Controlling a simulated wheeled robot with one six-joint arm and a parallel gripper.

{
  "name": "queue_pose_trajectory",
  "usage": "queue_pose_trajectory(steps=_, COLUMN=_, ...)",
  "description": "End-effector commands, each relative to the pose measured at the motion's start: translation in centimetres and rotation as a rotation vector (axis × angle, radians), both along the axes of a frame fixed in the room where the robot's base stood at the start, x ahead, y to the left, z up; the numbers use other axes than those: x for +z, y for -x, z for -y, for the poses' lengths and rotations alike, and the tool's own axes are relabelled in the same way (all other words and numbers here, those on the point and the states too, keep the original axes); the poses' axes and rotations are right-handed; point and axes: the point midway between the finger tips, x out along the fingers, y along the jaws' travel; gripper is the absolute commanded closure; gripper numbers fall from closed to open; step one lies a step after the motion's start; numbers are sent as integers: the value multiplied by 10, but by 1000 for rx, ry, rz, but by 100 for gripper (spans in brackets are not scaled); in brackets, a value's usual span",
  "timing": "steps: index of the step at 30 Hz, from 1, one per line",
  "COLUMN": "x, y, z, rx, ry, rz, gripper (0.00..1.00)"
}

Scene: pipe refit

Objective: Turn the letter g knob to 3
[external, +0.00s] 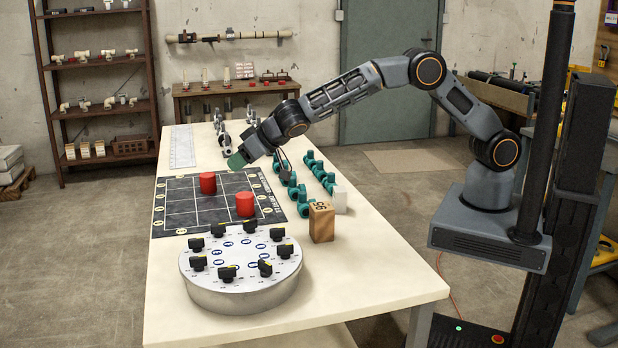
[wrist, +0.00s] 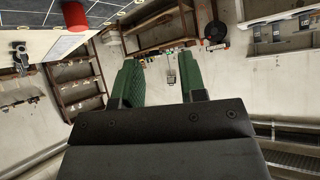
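The round silver panel (external: 240,296) stands at the near end of the table. It carries a ring of several black knobs (external: 228,273) with yellow pointer marks, dial scales around them and blue oval labels inside. The letters and numbers are too small to read, so I cannot tell which knob is g or where it points. My gripper (external: 238,160) is above the far part of the black grid mat, well beyond the panel and apart from it. In the wrist view my gripper (wrist: 167,58) shows two green fingers spread apart with nothing between them. The panel is outside the wrist view.
Two red cylinders (external: 207,183) (external: 245,204) stand on the black grid mat (external: 178,209). A wooden block (external: 321,222), a white block (external: 340,201) and teal pipe fittings (external: 305,203) stand along the right side. The table (external: 375,270) is clear right of the panel.

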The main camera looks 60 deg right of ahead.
Motion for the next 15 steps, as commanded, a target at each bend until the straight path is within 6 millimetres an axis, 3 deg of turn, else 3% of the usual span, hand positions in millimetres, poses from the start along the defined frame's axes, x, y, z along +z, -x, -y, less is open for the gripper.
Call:
queue_pose_trajectory(steps=3, x=-19, y=22, z=-11, rx=260, ry=-9, rz=68, gripper=62)
queue_pose_trajectory(steps=9, x=-41, y=72, z=-38, rx=622, ry=-67, rz=158, gripper=62)
queue_pose_trajectory(steps=15, x=-33, y=96, z=-57, rx=805, ry=-131, rz=247, gripper=62)
